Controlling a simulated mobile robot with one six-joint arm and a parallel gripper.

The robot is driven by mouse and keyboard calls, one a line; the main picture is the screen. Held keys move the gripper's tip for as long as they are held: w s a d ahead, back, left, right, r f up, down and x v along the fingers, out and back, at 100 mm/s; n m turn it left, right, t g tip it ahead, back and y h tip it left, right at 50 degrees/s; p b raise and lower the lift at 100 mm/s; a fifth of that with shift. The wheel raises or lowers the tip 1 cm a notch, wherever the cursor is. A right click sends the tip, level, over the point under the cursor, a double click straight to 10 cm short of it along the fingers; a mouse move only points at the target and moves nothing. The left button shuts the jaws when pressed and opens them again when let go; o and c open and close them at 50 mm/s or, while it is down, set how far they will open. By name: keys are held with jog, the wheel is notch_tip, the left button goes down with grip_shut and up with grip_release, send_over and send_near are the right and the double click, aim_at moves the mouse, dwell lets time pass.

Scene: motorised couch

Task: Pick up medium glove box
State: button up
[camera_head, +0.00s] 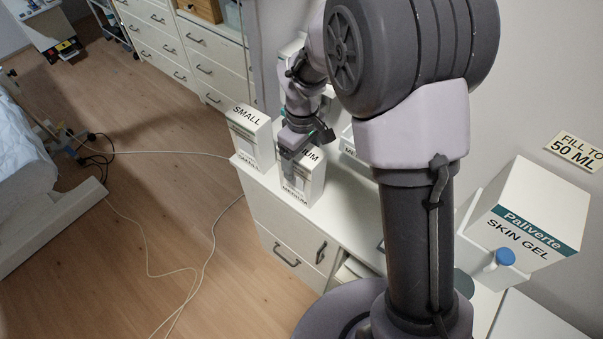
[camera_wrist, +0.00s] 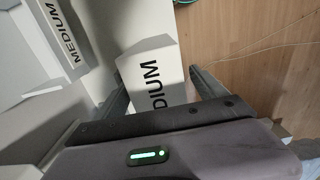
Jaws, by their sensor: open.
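The medium glove box (camera_head: 312,184) is a white upright carton with MEDIUM on its top and front. It stands near the front edge of a white cabinet top. My gripper (camera_head: 290,164) is open over it and partly hides it. In the wrist view the box's MEDIUM face (camera_wrist: 150,70) shows between the two spread fingers of my gripper (camera_wrist: 158,82). A finger lies on each side of the box; whether either touches it I cannot tell. A second box marked MEDIUM (camera_wrist: 62,38) stands to the left in the wrist view.
A SMALL glove box (camera_head: 247,138) stands just left of the medium one. The white cabinet (camera_head: 268,208) has drawers. A Paliverte skin gel box (camera_head: 530,215) is at the right. Cables (camera_head: 207,262) lie on the open wooden floor at left, near a bed (camera_head: 25,150).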

notch_tip(320, 180, down, 4)
jog(key=shift+r+b, duration=0.1)
jog(key=shift+b, duration=0.2)
jog(key=shift+w, duration=0.15)
grip_shut()
notch_tip(320, 180, up, 4)
jog(key=shift+p, duration=0.65)
jog(key=s+a, duration=0.2)
jog(key=s, duration=0.5)
jog(key=s+a+r, duration=0.1)
jog(key=s+a, duration=0.2)
jog(key=s, duration=0.5)
jog(key=shift+a, duration=0.25)
jog(key=shift+r, duration=0.15)
